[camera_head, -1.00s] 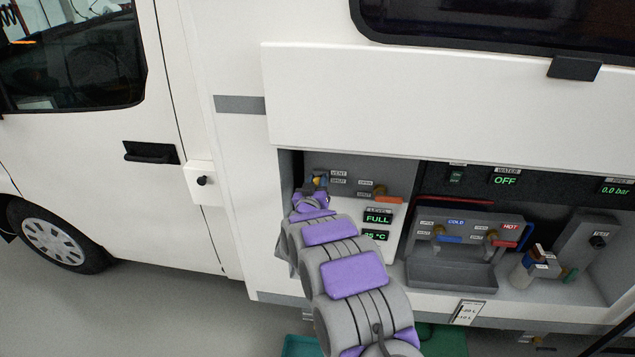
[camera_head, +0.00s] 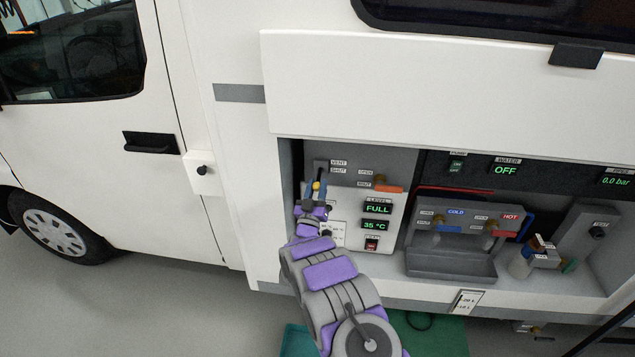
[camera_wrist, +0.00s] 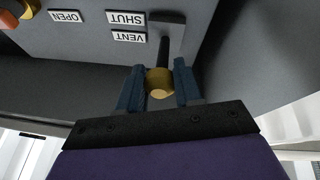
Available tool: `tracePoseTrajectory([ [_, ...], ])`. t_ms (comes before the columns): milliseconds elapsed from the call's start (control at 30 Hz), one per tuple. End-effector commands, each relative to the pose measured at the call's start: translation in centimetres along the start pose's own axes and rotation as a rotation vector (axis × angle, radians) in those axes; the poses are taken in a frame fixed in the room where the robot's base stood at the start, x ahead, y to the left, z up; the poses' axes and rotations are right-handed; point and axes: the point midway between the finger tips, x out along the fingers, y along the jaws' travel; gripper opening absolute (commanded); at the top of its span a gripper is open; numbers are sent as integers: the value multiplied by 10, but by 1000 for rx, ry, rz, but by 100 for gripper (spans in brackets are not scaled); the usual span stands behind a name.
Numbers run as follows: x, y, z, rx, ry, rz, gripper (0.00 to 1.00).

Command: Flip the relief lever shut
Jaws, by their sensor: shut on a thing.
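The relief lever sits on a grey panel at the left end of the open service bay, beside the VENT and SHUT labels. Its round yellow knob (camera_head: 316,186) shows in the head view. In the wrist view the brass-coloured knob (camera_wrist: 158,84) is between my two blue fingers, with the dark stem (camera_wrist: 164,50) running up to a dark mount. My gripper (camera_head: 317,190) is shut on the knob, reaching up from below. The wrist view also shows my gripper (camera_wrist: 159,88). The fingers hide the knob's sides. I cannot tell the lever's exact angle.
An orange-handled valve (camera_head: 388,188) is just right of the lever. Below are the FULL level display (camera_head: 377,209) and a red switch (camera_head: 371,245). The bay's left wall (camera_head: 285,185) is close beside my gripper. A raised white flap (camera_head: 400,95) hangs above.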

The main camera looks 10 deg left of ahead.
Motion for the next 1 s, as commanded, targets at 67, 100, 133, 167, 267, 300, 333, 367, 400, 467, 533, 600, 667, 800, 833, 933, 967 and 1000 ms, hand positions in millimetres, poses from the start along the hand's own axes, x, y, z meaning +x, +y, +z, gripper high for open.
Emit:
tracePoseTrajectory([
  [67,-4,-4,11,-4,-11,-9,0],
  [100,-4,-5,13,-4,-10,-9,0],
  [133,-4,-5,15,-3,-10,-9,0],
  [167,-4,-6,16,-3,-9,-8,0],
  [267,-3,-7,20,-1,-8,-7,0],
  [300,-3,-7,22,-1,-8,-7,0],
  [333,-3,-8,23,-1,-9,-7,0],
  [367,-3,-8,24,-2,-9,-7,0],
  [400,-3,-8,26,-2,-10,-8,0],
  [467,-3,-9,28,-2,-10,-8,0],
  [533,-3,-9,30,-3,-11,-8,0],
  [600,-3,-9,31,-3,-11,-8,0],
  [667,-3,-10,31,-3,-11,-8,0],
  [800,-3,-10,31,-3,-11,-8,0],
  [833,-3,-10,31,-3,-11,-8,0],
  [933,-3,-10,31,-2,-10,-8,0],
  [967,-2,-10,31,-2,-10,-8,0],
  [1000,-2,-10,31,-2,-10,-8,0],
])
